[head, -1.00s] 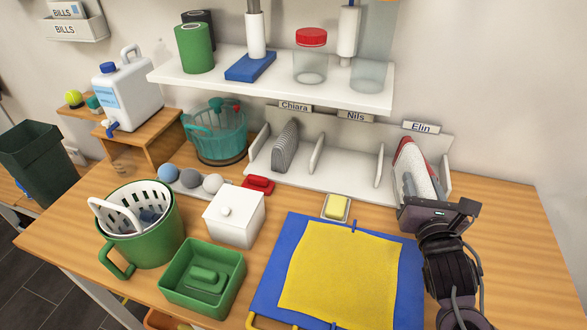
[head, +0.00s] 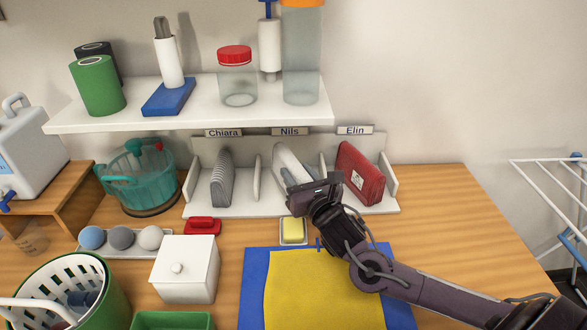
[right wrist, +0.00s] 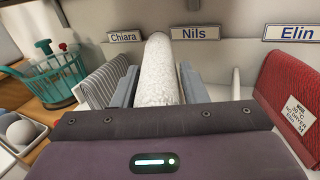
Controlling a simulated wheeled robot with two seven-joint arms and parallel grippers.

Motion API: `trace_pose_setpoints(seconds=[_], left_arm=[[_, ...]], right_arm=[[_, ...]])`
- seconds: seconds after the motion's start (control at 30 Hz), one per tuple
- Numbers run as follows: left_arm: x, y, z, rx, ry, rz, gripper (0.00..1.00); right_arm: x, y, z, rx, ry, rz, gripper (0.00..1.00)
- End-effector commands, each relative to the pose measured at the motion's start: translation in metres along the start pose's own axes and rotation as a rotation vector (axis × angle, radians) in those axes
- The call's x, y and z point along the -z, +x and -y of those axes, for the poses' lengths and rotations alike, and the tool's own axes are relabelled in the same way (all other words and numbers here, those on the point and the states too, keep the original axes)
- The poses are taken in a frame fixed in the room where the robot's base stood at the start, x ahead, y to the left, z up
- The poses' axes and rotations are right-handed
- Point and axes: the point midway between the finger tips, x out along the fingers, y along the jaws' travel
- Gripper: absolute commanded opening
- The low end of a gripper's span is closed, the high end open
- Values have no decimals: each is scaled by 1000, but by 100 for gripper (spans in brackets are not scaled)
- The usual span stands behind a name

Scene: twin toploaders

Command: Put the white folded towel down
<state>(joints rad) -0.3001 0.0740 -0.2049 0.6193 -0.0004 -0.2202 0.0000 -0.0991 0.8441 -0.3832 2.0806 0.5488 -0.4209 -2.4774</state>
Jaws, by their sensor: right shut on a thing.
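The white folded towel (head: 287,163) is on edge between the two fingers of my right gripper (head: 300,185), which is shut on it. In the right wrist view, the towel (right wrist: 158,72) stands between the grey fingers, in front of the Nils label (right wrist: 194,33). In the head view it is at the Nils section of the white rack (head: 205,207), below the Nils label (head: 290,131). Whether its lower edge touches the rack floor is hidden by the gripper. My left gripper is not in view.
A grey striped towel (head: 222,178) stands in the Chiara section, and a red towel (head: 361,174) stands in the Elin section. White dividers (head: 257,178) stand between the sections. A shelf (head: 200,113) overhangs the rack. A yellow sponge (head: 293,229) lies in front.

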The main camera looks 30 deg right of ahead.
Motion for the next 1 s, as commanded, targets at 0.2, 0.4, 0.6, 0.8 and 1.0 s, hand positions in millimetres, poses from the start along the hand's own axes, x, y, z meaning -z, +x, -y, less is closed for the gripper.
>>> trace_pose_setpoints(seconds=[0.2, 0.4, 0.6, 0.8, 1.0], left_arm=[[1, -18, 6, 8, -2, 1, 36], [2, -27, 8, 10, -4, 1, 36], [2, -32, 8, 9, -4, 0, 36], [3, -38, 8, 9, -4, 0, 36], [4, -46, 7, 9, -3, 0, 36]], right_arm=[[-7, 54, 22, 4, 4, 5, 4], [-2, 89, 36, 1, 6, -2, 4], [25, 86, 37, 0, 5, 0, 4], [48, 86, 38, 0, 5, -3, 4], [65, 89, 41, 0, 3, 1, 4]])
